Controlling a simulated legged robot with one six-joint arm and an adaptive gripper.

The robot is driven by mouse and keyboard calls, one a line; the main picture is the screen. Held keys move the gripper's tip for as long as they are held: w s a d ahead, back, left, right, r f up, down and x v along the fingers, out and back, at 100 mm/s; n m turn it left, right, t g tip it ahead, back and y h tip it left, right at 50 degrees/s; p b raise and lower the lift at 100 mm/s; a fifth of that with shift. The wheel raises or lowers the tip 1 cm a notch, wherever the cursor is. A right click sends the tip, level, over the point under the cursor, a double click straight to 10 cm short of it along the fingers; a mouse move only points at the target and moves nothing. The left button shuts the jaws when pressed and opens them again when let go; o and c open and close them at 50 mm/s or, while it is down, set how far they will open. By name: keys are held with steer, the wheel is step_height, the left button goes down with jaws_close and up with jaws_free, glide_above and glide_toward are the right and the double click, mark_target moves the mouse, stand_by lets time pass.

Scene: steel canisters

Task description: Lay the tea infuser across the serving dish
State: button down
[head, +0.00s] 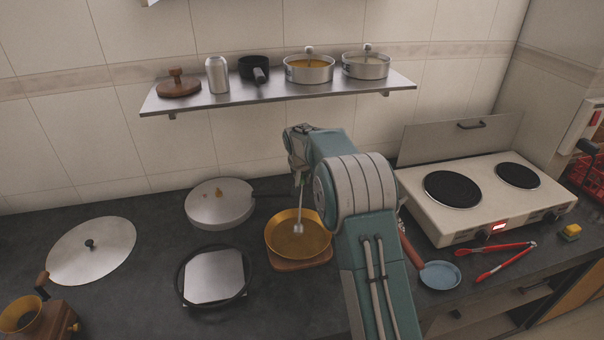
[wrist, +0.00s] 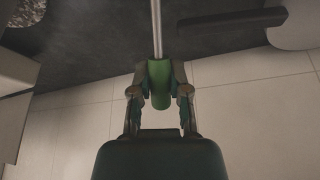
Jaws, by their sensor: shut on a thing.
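My gripper (head: 299,168) is shut on the green handle of the tea infuser (head: 298,228), which hangs steeply downward with a thin steel rod and a small pale head. In the wrist view, the green handle (wrist: 160,102) sits between the two fingers of my gripper (wrist: 161,88), and the rod runs away from them. The infuser's head appears over the inside of a round golden dish (head: 275,238), which I take for the serving dish. I cannot tell whether the head touches the dish. The dish stands on a wooden board (head: 303,264).
To the right are a small blue dish (head: 440,275), red tongs (head: 505,262) and a two-plate stove (head: 480,205). A shelf (head: 280,96) with pots hangs above.

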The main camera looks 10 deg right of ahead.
steer(key=shift+a+f, duration=0.1)
steer(key=shift+a, duration=0.1)
steer(key=c, duration=0.5)
jaws_free()
steer(key=shift+d, duration=0.1)
step_height(320, 180, up, 6)
steer(key=shift+r, duration=0.5)
